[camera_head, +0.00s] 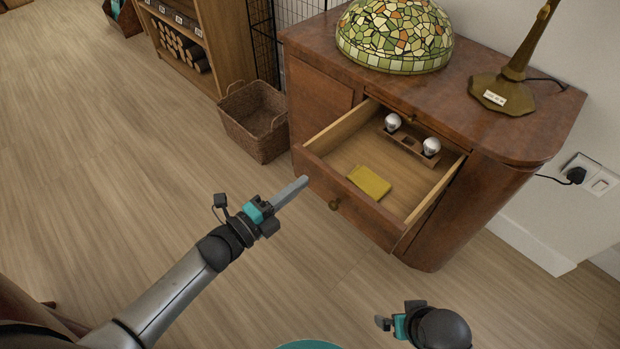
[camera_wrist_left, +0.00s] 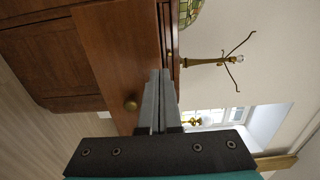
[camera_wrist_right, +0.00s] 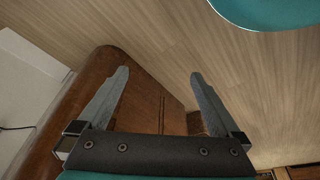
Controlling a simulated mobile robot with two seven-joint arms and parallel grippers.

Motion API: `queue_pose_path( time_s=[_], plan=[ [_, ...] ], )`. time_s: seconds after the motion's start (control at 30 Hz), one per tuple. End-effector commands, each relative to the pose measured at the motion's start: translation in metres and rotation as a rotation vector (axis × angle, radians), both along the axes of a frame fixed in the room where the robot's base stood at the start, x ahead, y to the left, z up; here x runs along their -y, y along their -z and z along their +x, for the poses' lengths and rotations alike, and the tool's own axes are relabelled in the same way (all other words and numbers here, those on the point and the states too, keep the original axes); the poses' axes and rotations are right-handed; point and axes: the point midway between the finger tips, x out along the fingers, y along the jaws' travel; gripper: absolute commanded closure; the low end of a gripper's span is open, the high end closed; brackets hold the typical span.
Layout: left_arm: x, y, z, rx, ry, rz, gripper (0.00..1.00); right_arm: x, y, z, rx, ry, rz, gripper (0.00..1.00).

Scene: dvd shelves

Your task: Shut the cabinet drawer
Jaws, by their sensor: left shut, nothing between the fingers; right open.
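The wooden cabinet (camera_head: 460,235) stands against the wall, and its top drawer (camera_head: 352,207) is pulled well out. Inside lie a yellow cloth or booklet (camera_head: 369,182) and a wooden holder with two bulbs (camera_head: 431,146). My left gripper (camera_head: 305,180) is shut and empty, its tips close to the left end of the drawer front; I cannot tell if they touch. My right gripper (camera_wrist_right: 158,85) is open and empty, in front of the cabinet and low in the head view.
A stained-glass lampshade (camera_head: 395,38) and a brass lamp base (camera_head: 502,92) stand on the cabinet top. A wicker basket (camera_head: 256,120) sits on the floor left of the cabinet, near a wooden shelf (camera_head: 215,40). The floor in front is clear.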

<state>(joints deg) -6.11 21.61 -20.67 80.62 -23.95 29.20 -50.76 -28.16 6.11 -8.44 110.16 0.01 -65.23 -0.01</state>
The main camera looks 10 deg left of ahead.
Motion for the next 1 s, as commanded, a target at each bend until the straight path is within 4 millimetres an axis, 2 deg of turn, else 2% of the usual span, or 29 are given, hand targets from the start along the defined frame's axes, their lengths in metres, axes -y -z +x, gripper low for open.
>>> queue_pose_path(
  time_s=[0.1,0.3,0.83,1.0],
  plan=[
    [0.011,0.001,0.015,0.001,0.0,-0.002,1.0,0.0,-0.009,0.004,0.018,0.001,0.002,0.0],
    [0.02,0.001,0.028,-0.001,-0.001,-0.001,1.0,0.0,-0.022,0.007,0.034,0.002,0.004,0.0],
    [0.024,0.0,0.032,-0.002,-0.001,-0.001,1.0,-0.001,-0.025,0.008,0.036,0.002,0.004,0.0],
    [0.03,0.0,0.041,0.001,0.0,-0.002,1.0,-0.001,-0.026,0.008,0.037,0.002,0.004,0.0]
  ],
)
